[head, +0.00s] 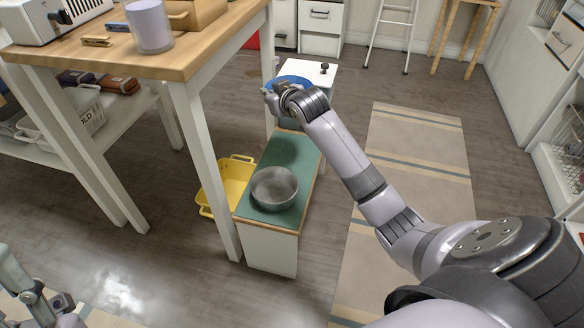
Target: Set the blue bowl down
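The blue bowl (292,79) shows in the head view beyond my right gripper, which hides much of it. My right gripper (272,95) is at the bowl's near rim and looks shut on it. The bowl appears raised, beyond the far end of a low bench with a green top (291,150). A dark shadow lies on that top. My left gripper (62,303) is at the bottom left corner, far from the bowl; its finger opening cannot be made out.
A grey metal bowl (274,188) sits on the near part of the green top. A yellow basket (238,172) stands on the floor left of the bench. A wooden table (180,64) rises at the left. A small white-topped unit (322,75) stands behind the bench.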

